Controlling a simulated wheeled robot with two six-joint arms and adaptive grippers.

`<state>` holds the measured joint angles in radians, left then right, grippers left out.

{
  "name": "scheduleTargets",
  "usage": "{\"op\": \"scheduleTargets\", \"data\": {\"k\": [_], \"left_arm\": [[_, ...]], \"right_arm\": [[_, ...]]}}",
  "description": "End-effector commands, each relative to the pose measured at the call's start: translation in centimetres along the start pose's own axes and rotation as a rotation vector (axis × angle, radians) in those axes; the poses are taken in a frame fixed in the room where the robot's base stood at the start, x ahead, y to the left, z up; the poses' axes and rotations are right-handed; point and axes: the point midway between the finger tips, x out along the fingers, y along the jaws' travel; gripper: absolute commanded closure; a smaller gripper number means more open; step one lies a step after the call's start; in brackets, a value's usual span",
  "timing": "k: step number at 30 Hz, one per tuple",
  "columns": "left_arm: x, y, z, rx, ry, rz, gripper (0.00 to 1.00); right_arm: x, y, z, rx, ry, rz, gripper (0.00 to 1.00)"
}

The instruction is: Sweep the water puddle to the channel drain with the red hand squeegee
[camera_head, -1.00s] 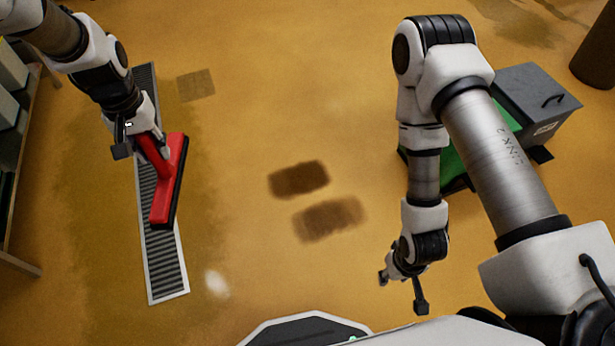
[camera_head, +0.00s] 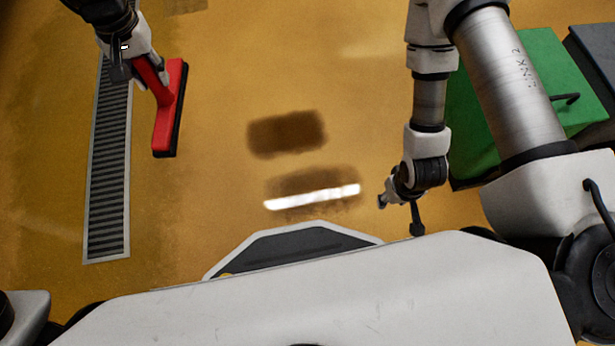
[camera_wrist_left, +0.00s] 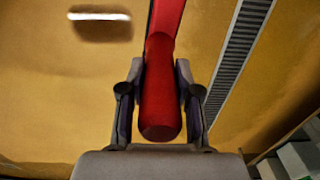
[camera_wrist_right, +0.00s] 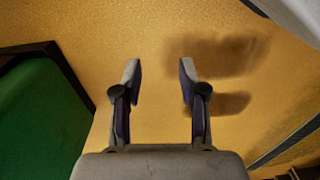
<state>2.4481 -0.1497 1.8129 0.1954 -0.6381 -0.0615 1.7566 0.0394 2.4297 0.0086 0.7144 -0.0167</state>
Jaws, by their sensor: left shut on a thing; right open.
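The red hand squeegee (camera_head: 169,112) has a long red head with a black edge. My left gripper (camera_head: 138,68) is shut on its handle, which fills the space between the fingers in the left wrist view (camera_wrist_left: 160,98). The channel drain (camera_head: 108,190), a long grey grate, lies left of the squeegee head. Two dark patches mark the floor right of the squeegee, a farther one (camera_head: 287,134) and a nearer one (camera_head: 312,183) with a bright white reflection; I cannot tell which is the water puddle. My right gripper (camera_head: 399,214) is open and empty. Squeegee contact with the floor is unclear.
The ochre floor between squeegee and dark patches is clear. Pale boxes (camera_wrist_left: 297,158) show at the left wrist view's corner.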

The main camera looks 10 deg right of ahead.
Motion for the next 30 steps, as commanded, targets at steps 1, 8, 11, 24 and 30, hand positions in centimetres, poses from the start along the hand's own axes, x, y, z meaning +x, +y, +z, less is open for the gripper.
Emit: {"op": "scheduleTargets", "data": {"k": [1,8,11,24,30], "left_arm": [[4.1,0.0,0.0,0.000,0.001,0.000,1.00],[12.9,0.0,0.0,0.000,0.001,0.000,1.00],[15.7,0.0,0.0,0.000,0.001,0.000,1.00],[16.9,0.0,0.0,0.000,0.001,0.000,1.00],[14.2,0.0,0.0,0.000,0.002,0.000,1.00]], "right_arm": [[4.2,0.0,0.0,-0.001,0.004,0.001,0.58],[13.1,0.1,-0.3,-0.005,0.022,0.003,0.58],[15.9,0.1,-0.4,-0.006,0.029,0.004,0.58],[17.1,0.1,-0.6,-0.008,0.035,0.005,0.58],[14.4,0.1,-0.4,-0.007,0.028,0.004,0.58]]}}
